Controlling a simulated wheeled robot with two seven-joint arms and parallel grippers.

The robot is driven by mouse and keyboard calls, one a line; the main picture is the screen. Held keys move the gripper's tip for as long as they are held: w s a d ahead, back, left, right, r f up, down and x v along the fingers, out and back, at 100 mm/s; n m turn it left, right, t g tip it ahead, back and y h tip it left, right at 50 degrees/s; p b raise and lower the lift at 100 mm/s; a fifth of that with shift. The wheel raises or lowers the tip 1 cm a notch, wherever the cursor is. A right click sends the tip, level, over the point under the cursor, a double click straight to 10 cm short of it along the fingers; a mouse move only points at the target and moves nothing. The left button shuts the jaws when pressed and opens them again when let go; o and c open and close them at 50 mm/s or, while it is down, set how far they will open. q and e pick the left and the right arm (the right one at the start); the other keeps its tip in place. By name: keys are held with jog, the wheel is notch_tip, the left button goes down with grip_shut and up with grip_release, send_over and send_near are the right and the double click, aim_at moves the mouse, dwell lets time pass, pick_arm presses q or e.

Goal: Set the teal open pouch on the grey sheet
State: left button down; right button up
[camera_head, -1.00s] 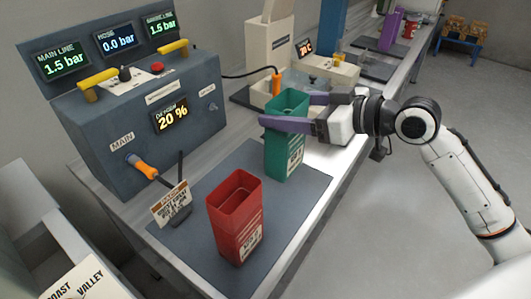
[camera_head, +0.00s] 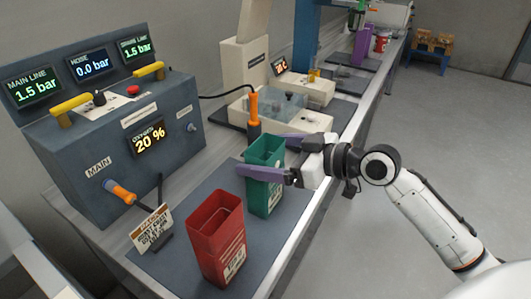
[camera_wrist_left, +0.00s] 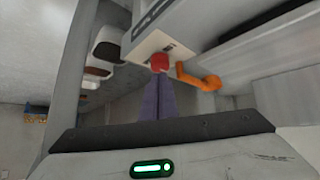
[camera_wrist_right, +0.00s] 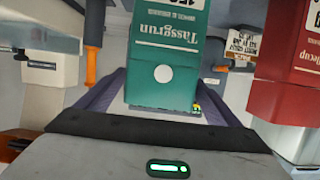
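The teal open pouch (camera_head: 265,195) stands upright on the far part of the grey sheet (camera_head: 180,265). It shows upside down in the right wrist view (camera_wrist_right: 165,45). My right gripper (camera_head: 256,153) has its purple fingers on either side of the pouch, just below rim height. Small gaps seem to show between fingers and pouch, so it looks open. The pouch hides part of the far finger. My left gripper is outside the head view; the left wrist view shows its fingers (camera_wrist_left: 158,90) together. A red knob (camera_wrist_left: 159,62) appears beyond their tips; contact is unclear.
A red open pouch (camera_head: 217,245) stands on the same sheet, nearer than the teal one. A small sign (camera_head: 151,228) stands to its left. A grey console (camera_head: 120,150) with displays is at the left. An orange handle (camera_head: 254,110) rises behind the teal pouch.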

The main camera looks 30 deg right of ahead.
pick_arm(q)
jog(key=shift+s+f, duration=0.1)
jog(key=shift+s, duration=0.1)
pick_arm(e)
jog(key=shift+r, duration=0.15)
pick_arm(q)
jog(key=shift+s, duration=0.1)
pick_arm(e)
jog(key=shift+s+d, duration=0.1)
jog(key=shift+s, duration=0.1)
pick_arm(q)
jog(key=shift+f, duration=0.25)
pick_arm(e)
jog(key=v, duration=1.1)
jog(key=shift+s+d, duration=0.2)
